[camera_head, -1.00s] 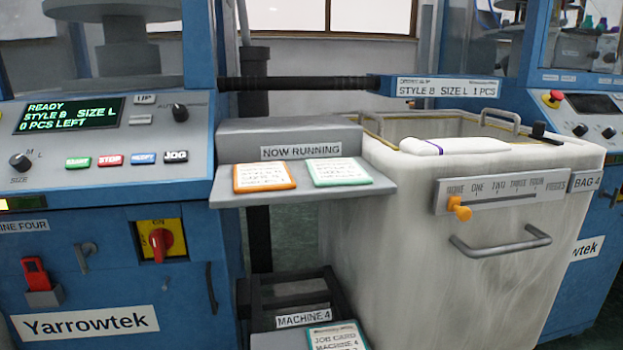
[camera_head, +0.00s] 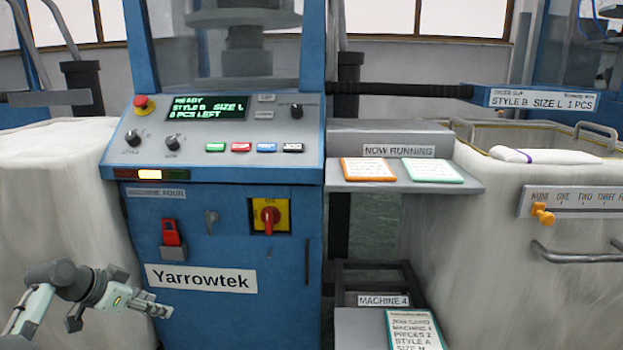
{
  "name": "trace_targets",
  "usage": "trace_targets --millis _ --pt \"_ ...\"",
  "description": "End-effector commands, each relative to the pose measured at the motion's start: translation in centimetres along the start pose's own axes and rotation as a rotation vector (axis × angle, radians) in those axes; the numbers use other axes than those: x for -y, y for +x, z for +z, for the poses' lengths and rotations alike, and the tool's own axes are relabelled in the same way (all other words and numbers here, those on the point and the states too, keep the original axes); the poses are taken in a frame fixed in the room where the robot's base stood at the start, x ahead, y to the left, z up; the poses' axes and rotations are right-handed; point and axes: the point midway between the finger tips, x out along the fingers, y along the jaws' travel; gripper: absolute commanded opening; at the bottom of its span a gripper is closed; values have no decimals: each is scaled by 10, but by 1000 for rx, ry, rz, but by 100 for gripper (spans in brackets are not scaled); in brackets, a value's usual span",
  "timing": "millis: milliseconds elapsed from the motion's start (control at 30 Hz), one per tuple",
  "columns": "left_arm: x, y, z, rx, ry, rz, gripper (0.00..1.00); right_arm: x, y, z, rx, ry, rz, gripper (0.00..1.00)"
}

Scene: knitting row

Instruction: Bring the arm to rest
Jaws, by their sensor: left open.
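My left arm comes in at the lower left of the head view, and its gripper (camera_head: 118,313) is in front of the blue knitting machine's (camera_head: 225,310) lower left corner. The gripper is open with nothing between its fingers, and it looks apart from the machine. My right gripper is not in view. The machine's control panel (camera_head: 215,140) has a lit green screen (camera_head: 207,107) reading READY, STYLE B, SIZE L and a PCS LEFT line. An amber light (camera_head: 150,175) glows under the panel.
A shelf (camera_head: 400,185) holds an orange-edged card (camera_head: 368,169) and a green-edged card (camera_head: 432,171). A white bin (camera_head: 490,230) stands at right with folded white cloth (camera_head: 545,156) on top. Another pale bin (camera_head: 55,220) stands at left. A job card (camera_head: 413,330) lies low at centre.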

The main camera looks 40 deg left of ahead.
Motion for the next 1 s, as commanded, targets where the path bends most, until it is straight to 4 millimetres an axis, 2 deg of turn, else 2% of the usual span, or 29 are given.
trace_targets --millis 33,100,167,267,300,400,500,600,733,933,1000 --pt "-26 23 18 74 0 14 45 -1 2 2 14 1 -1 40" --pt "-62 52 45 175 5 20 45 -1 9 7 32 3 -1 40" --pt "-97 74 67 252 20 23 45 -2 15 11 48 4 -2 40" --pt "-161 100 101 357 62 22 45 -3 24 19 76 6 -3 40" --pt "-188 108 112 388 86 20 45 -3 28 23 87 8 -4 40" --pt "-255 118 134 435 145 18 45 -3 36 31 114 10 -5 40" --pt "-310 119 145 444 197 17 45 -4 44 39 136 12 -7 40" --pt "-348 116 150 437 231 17 45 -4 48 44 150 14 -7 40" --pt "-371 114 151 426 250 17 45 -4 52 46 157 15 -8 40" --pt "-375 114 152 424 254 16 45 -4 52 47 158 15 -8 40" --pt "-374 114 152 424 254 16 37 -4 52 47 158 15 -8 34"
